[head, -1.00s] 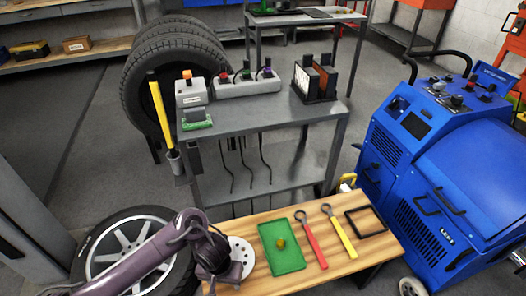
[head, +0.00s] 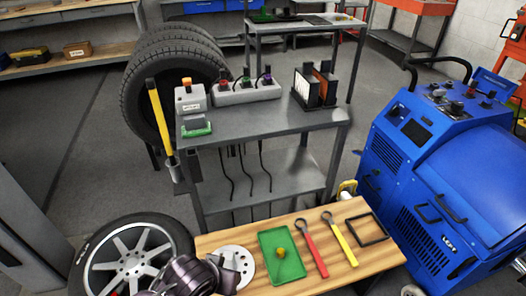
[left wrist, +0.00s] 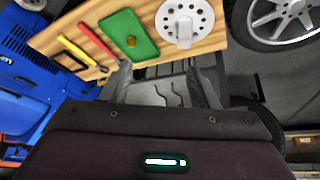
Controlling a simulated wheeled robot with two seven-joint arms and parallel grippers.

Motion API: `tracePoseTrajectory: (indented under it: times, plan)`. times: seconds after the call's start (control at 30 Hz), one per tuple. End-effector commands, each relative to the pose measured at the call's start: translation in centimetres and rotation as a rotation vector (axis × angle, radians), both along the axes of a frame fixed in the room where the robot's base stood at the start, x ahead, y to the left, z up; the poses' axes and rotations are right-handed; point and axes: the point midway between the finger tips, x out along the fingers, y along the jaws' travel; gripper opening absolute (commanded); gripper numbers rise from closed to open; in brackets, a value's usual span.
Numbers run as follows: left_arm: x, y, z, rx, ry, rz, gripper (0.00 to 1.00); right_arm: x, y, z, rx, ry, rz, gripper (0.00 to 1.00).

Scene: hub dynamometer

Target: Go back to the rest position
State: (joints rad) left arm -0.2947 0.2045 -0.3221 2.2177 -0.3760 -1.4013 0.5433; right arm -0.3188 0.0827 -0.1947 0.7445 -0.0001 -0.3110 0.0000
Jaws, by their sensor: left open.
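My left gripper (head: 228,272) is at the bottom of the head view, over the left end of the wooden bench (head: 345,212). In the left wrist view its fingers (left wrist: 163,85) are spread apart with nothing between them. A white disc (head: 241,256) with a ring of holes lies on the bench, partly hidden by the gripper in the head view; the wrist view shows it with a grey upright part (left wrist: 184,32). My right gripper is not in view.
The bench also holds a green tray (head: 291,265) with a small brass piece, a red wrench (head: 312,250), a yellow wrench (head: 340,240) and a black frame (head: 369,228). A wheel (head: 120,258) is at left, a grey cart (head: 260,122) behind, a blue machine (head: 400,190) at right.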

Motion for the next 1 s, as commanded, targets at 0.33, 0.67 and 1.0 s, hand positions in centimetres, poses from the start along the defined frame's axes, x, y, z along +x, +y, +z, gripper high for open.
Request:
tracePoseTrajectory:
  times: [0.33,0.67,1.0]
  plan:
    - [-4.6,7.4,2.0,0.076,0.088,0.066,0.54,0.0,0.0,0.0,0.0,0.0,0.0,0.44]
    - [-5.9,9.8,-0.4,0.104,0.148,0.074,0.54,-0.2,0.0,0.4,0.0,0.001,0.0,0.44]
    - [-4.9,9.5,-8.7,0.107,0.181,0.067,0.54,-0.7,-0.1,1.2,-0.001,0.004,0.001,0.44]
